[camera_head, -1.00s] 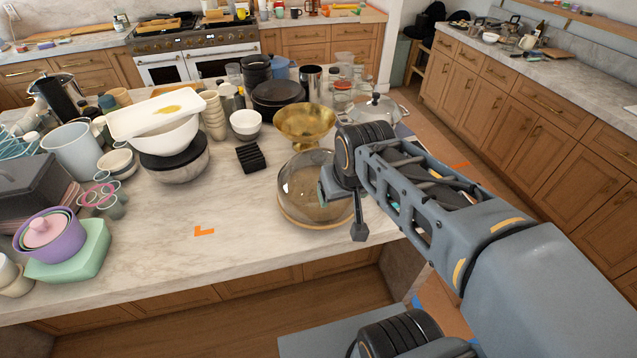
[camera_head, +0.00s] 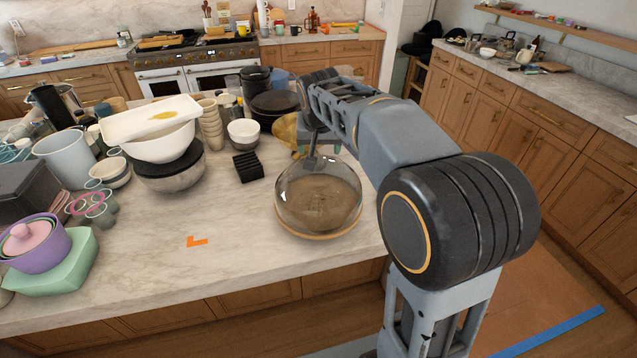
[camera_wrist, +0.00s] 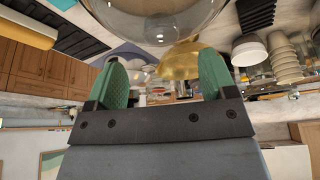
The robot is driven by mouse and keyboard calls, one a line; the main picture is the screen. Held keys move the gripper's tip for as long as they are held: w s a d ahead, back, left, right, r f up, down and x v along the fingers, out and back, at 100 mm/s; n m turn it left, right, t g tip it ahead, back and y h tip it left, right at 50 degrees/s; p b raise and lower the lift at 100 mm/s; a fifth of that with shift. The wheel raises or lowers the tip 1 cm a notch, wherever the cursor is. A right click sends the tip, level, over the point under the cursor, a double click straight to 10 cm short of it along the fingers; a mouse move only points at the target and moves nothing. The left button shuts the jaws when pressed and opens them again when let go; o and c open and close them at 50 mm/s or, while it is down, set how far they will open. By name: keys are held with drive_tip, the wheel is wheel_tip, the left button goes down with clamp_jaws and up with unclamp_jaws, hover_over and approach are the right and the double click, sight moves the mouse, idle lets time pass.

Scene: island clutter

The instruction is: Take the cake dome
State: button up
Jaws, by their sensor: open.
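The cake dome (camera_head: 318,198) is a clear glass dome on a round wooden base, standing upright near the island's front edge. In the wrist view the curved glass (camera_wrist: 155,14) fills the top middle. My gripper (camera_head: 320,143) is behind the dome's top in the head view, partly hidden by my arm. In the wrist view my gripper (camera_wrist: 160,80) has its two green fingers wide apart with nothing between them. I cannot tell how close the fingers are to the glass.
A gold bowl (camera_head: 285,131) is behind the dome, partly covered by my arm. A black ribbed holder (camera_head: 248,167) and stacked bowls (camera_head: 170,168) stand to the left. An orange corner mark (camera_head: 197,241) lies on bare marble at the front.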

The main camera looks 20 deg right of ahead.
sight(319, 182)
drive_tip(key=shift+p+x, duration=0.9)
drive_tip(key=shift+x, duration=2.95)
drive_tip(key=shift+w+a+r, duration=0.1)
drive_tip(key=shift+w, duration=0.05)
drive_tip(key=shift+c, duration=0.2)
clamp_jaws()
